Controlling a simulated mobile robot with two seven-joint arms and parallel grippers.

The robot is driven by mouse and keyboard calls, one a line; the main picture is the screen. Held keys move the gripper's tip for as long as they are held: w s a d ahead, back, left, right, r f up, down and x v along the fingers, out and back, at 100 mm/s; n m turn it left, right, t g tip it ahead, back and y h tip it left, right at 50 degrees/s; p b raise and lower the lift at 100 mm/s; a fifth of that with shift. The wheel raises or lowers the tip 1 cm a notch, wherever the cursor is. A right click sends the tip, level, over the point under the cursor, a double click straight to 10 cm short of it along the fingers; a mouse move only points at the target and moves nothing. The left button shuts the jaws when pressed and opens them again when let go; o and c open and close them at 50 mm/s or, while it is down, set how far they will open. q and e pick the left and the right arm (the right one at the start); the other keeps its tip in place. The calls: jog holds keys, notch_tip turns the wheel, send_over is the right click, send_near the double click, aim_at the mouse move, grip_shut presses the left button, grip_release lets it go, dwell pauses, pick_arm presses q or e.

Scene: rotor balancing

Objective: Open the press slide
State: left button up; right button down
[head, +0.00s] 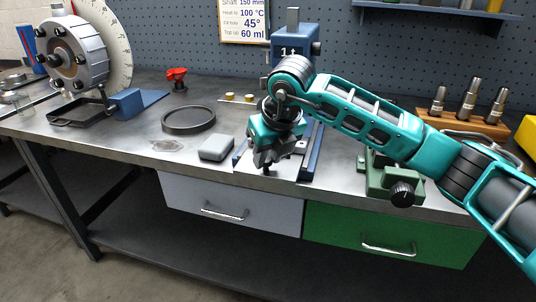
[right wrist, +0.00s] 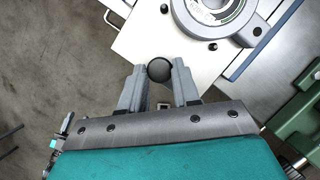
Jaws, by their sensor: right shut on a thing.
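The blue press (head: 297,47), marked "1 t", stands at the back middle of the bench. Its slide (head: 285,169) is a pale plate between blue rails at the bench front, partly hidden by my right arm. In the right wrist view the slide plate (right wrist: 135,42) carries a grey ring seat (right wrist: 248,32) and a round dark knob (right wrist: 160,70) near its edge. My right gripper (head: 267,165) points down at the slide's front end. In the right wrist view its fingers (right wrist: 160,76) are closed on the knob from both sides. My left gripper is not in view.
A grey block (head: 216,148) and a dark ring (head: 189,119) lie left of the slide. A green fixture with a black knob (head: 402,194) stands to the right. Drawers (head: 232,200) sit below the bench edge. The floor in front is clear.

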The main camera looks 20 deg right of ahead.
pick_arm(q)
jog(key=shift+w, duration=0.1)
pick_arm(e)
jog(key=shift+w, duration=0.1)
jog(key=c, duration=0.8)
grip_release()
pick_arm(q)
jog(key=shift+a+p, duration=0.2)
jog(key=shift+p, duration=0.3)
pick_arm(e)
jog(key=v, duration=1.3)
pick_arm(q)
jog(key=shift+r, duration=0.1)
